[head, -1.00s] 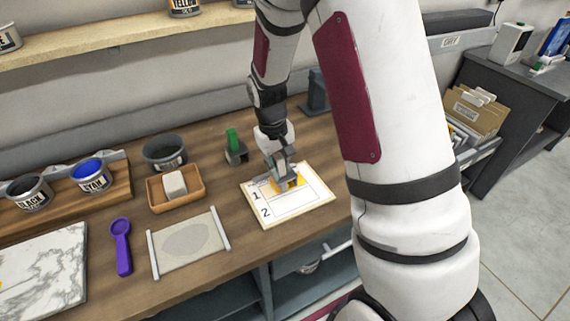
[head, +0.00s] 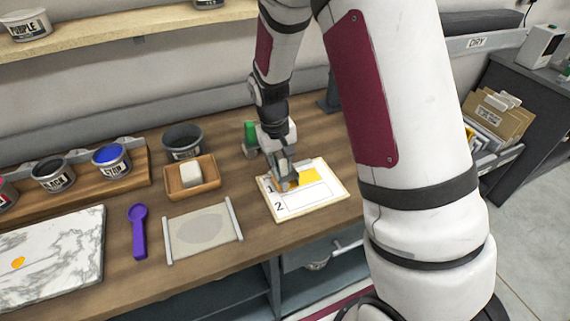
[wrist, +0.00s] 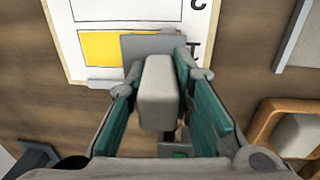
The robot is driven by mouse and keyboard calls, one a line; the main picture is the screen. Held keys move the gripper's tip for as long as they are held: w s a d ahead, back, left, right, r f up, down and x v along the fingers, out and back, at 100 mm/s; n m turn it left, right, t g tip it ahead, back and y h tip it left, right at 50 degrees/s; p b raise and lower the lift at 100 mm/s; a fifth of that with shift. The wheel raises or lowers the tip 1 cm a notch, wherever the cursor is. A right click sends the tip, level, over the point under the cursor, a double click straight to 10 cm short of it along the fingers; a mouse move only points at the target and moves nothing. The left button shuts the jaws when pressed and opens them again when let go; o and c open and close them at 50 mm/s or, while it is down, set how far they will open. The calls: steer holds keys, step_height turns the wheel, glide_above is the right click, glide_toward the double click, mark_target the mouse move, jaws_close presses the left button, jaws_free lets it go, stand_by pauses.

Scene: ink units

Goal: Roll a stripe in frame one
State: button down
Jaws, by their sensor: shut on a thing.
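My gripper (head: 286,176) is shut on the grey handle of a roller (wrist: 160,88), between its teal finger pads (wrist: 160,100). The roller's flat grey head (wrist: 143,44) is over frame one of the white card (head: 318,203), near the printed 1. A yellow stripe (head: 302,175) lies in frame one, just right of the gripper. It also shows in the wrist view (wrist: 100,48), beside the roller head. Frame two below it looks blank. Whether the roller touches the card cannot be told.
A wooden tray with a pale block (head: 205,185), a grey-beige mat (head: 188,240) and a purple spoon (head: 138,230) lie left of the card. A green-topped item (head: 250,132) stands behind it. A marble slab (head: 60,240) with a yellow blob is far left.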

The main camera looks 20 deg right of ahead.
steer(key=shift+a+r, duration=0.1)
steer(key=shift+a, duration=1)
step_height(320, 180, up, 6)
steer(key=shift+p, duration=1.15)
steer(key=shift+a, duration=0.1)
